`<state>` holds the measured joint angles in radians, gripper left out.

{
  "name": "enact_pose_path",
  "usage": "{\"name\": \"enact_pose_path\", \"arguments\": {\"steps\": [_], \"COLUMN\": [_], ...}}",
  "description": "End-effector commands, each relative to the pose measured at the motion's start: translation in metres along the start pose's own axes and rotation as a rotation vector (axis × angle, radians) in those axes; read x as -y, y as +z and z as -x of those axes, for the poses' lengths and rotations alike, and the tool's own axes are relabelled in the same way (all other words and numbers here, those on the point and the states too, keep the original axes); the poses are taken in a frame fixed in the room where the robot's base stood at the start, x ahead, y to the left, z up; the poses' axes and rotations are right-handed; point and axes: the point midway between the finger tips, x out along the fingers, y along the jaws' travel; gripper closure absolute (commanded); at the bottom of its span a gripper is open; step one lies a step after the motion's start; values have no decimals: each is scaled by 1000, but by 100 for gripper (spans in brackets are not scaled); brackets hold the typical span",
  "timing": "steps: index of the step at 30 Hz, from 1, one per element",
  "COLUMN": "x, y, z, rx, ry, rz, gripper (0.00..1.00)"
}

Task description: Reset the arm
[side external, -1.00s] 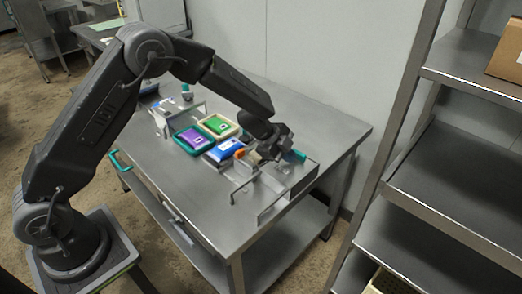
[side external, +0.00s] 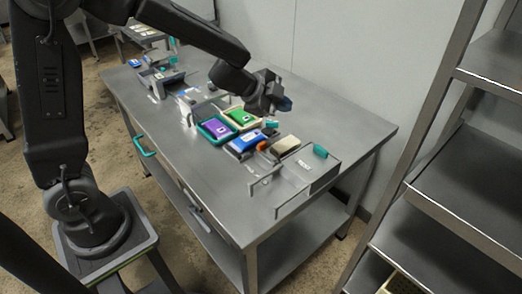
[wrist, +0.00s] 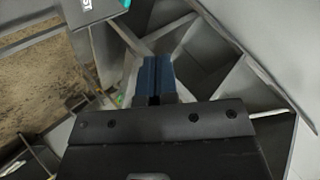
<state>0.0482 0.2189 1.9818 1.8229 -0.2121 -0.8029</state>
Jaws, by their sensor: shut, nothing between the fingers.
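My gripper (side external: 284,103) is raised above the back part of the steel table (side external: 345,120) in the side view, pointing right. Its two blue fingertips also show in the wrist view (wrist: 156,78), pressed together with nothing between them. It is apart from the pouches below. A beige pouch (side external: 286,145) lies in front of and below it, by a metal fixture (side external: 304,168) with a teal tab. A blue-and-white pouch (side external: 246,141), a purple pouch in a teal tray (side external: 216,128) and a green pouch in a cream tray (side external: 241,117) lie to the left.
More metal fixtures (side external: 160,78) stand at the table's far left end. A steel shelf rack (side external: 470,165) stands to the right. A wall is close behind the table. The table's back right top is bare.

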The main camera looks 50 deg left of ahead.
Motion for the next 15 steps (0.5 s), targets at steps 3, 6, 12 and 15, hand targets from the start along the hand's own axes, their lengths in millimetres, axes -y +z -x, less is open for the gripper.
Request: {"name": "enact_pose_path", "arguments": {"steps": [3,6,12,15], "x": [24,30,6,-23], "y": [-5,0,17,22], "z": [47,85,156,186], "rx": [58,133,308,387], "ry": [-201,-322,-415,-381], "rz": [144,279,579,732], "gripper": [100,100,100,100]}}
